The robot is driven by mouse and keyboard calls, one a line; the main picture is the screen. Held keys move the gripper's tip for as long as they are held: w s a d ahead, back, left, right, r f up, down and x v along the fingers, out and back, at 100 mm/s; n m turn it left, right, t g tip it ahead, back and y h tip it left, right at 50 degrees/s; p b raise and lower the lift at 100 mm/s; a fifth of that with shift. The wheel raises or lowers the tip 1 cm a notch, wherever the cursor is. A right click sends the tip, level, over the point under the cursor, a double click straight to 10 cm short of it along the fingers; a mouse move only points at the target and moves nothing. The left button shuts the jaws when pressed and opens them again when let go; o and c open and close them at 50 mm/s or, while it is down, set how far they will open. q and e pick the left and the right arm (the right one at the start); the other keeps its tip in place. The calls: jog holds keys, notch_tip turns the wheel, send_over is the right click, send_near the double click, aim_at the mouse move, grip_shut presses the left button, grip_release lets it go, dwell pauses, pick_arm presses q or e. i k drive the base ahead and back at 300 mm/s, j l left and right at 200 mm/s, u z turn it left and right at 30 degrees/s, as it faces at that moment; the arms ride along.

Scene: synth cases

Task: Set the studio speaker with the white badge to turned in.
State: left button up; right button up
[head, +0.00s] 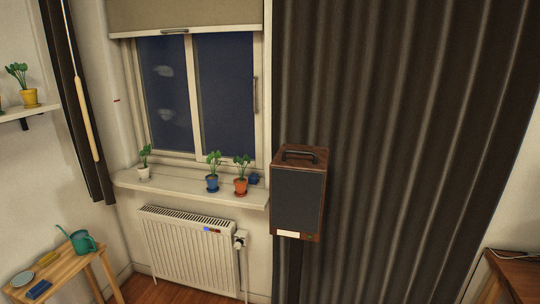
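A studio speaker (297,195) with a brown wooden case, a dark front grille and a black top handle stands on a dark stand right of the window. A white badge (288,234) sits at the bottom of its front. The front faces mostly toward me, and its right side shows as a narrow strip. Neither of my grippers shows in the head view.
A dark curtain (410,130) hangs close behind the speaker. A radiator (190,248) and a windowsill (160,188) with potted plants are to its left. A wooden table (70,268) with a teal watering can (82,241) stands at lower left. A wooden surface (515,270) edges in at lower right.

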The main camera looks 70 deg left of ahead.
aim_at(298, 173)
jog(key=u, duration=2.25)
